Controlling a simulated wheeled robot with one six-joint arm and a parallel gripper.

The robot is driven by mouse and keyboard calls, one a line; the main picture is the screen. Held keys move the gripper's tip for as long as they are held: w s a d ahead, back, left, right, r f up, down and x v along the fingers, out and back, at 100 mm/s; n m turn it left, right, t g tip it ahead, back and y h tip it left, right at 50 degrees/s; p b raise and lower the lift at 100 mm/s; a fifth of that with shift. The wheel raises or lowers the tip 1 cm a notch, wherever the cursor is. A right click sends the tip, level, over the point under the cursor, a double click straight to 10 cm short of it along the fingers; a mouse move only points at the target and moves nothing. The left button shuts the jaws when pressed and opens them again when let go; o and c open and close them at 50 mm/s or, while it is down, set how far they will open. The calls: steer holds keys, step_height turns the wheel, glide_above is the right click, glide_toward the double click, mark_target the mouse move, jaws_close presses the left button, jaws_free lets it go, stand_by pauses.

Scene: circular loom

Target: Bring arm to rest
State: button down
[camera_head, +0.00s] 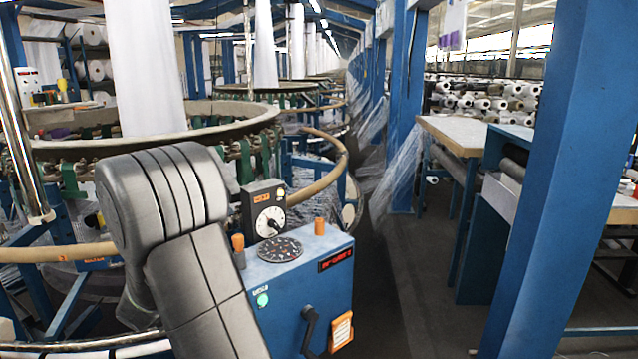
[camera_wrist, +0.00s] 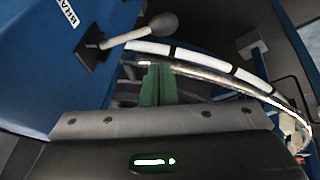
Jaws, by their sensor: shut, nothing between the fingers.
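My arm (camera_head: 185,240) rises in the lower left of the head view, with a bulky grey joint bent at the top. My gripper is hidden in that view. In the wrist view my gripper (camera_wrist: 158,70) shows as two narrow green fingers side by side, shut and empty, beyond a grey bolted plate. A lever with a grey round knob (camera_wrist: 155,25) sticks out of a blue panel (camera_wrist: 50,60) with a partly visible label, up and left of the fingers. The fingers look apart from it.
A blue control box (camera_head: 310,275) with a dial and orange knobs stands right beside my arm. The circular loom's ring (camera_head: 240,118) lies behind. A blue post (camera_head: 560,190) and a work table (camera_head: 460,133) stand at the right. The dark aisle floor (camera_head: 420,290) between is clear.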

steer(key=shift+w+d+r+m+g+y+p, duration=0.1)
steer(key=shift+w+d+r+g+y+p, duration=0.3)
steer(key=shift+p, duration=0.5)
steer(key=shift+w+d+r+m+g+y+p, duration=0.1)
steer(key=shift+w+d+r+g+y+p, duration=0.1)
steer(key=shift+r+g+y+p, duration=0.55)
steer(key=shift+w+d+r+m+t+y+p, duration=0.1)
steer(key=shift+w+d+r+p, duration=0.2)
steer(key=shift+p, duration=0.8)
steer(key=shift+d, duration=0.1)
steer(key=shift+d, duration=0.1)
